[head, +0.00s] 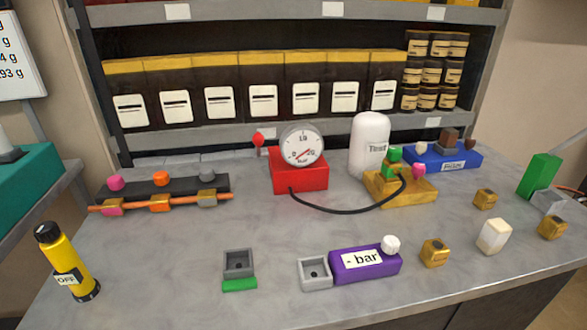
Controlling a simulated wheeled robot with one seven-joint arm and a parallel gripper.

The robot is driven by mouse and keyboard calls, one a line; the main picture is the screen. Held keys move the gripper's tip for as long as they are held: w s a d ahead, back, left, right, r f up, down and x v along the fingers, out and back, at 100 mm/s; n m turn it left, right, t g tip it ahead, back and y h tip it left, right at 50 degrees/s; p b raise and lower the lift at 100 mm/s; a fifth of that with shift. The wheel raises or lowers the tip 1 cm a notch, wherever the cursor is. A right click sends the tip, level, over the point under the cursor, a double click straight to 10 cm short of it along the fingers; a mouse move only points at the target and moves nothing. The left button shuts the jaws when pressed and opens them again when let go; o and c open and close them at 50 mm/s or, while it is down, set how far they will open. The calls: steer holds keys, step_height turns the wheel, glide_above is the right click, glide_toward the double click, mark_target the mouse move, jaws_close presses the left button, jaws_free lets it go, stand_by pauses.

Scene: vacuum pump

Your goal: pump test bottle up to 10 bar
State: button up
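The white test bottle (369,145), labelled "Test", stands upright behind a brass block (401,190); whether it joins the block is hidden. The block carries a green piece (394,160) and a pink knob (418,172). A black hose (335,211) runs from the block to a red box (299,178). A round gauge (302,146) with a red needle stands on that box; its reading is too small to tell. A purple box (365,263) reads "- bar" and has a white knob (390,245). My gripper is not in view.
A yellow cylinder (68,265) marked "OFF" stands front left. A dark bar (165,187) with coloured knobs and a copper pipe lies left. Grey sockets (238,262) sit at front. Several small brass blocks (434,252) and a white block (494,236) lie right. The counter's middle is mostly clear.

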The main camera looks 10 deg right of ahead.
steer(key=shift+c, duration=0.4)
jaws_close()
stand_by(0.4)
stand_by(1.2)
